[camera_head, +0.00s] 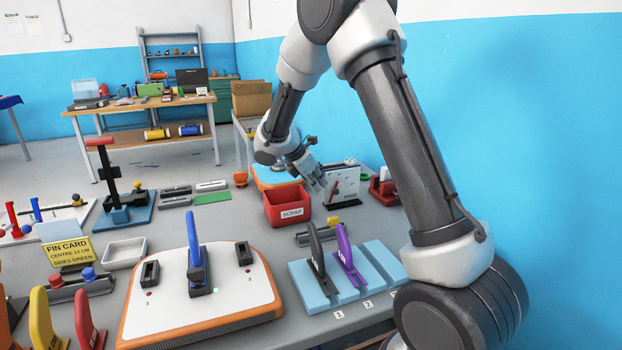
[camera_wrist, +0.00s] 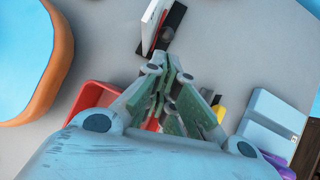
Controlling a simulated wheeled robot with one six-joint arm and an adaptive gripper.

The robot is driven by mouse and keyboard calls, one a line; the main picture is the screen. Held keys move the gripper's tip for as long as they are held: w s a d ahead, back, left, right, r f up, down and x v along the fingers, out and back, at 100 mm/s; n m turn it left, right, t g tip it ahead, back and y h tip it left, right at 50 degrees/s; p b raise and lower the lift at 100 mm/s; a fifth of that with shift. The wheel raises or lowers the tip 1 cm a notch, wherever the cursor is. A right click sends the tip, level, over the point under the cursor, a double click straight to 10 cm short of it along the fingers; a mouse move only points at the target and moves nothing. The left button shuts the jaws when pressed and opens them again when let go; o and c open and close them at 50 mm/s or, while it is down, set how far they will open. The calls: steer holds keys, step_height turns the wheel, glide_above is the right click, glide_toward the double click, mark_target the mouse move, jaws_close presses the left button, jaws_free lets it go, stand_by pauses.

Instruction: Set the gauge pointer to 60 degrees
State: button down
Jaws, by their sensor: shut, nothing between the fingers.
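The gauge (camera_head: 347,176) appears to be the upright white panel on a dark base at the back of the grey table. A reddish piece on its front may be the pointer (camera_head: 335,190); its angle is too small to read. In the wrist view the gauge (camera_wrist: 153,25) shows nearly edge-on at the top, with a thin red part along it. My gripper (camera_head: 324,186) is shut and empty, tilted down just left of the gauge. In the wrist view my fingertips (camera_wrist: 172,64) lie together just below the dark base. I cannot tell whether they touch it.
A red scrap bin (camera_head: 287,207) stands just in front of my gripper. A blue-topped orange board (camera_head: 272,178) lies behind it. A light-blue slotted rack (camera_head: 318,290) with grey and purple fins stands nearer. A red-and-black item (camera_head: 384,188) is right of the gauge.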

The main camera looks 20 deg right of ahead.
mark_target(338, 191)
steer(key=x, duration=0.5)
steer(key=shift+d+r+y, duration=0.3)
steer(key=shift+d+y, duration=0.25)
steer(key=shift+y, duration=0.45)
steer(key=shift+d+r+y, duration=0.15)
steer(key=shift+d+y, duration=0.5)
steer(key=shift+y, duration=0.35)
steer(key=shift+d, duration=1.1)
stand_by(0.3)
stand_by(0.4)
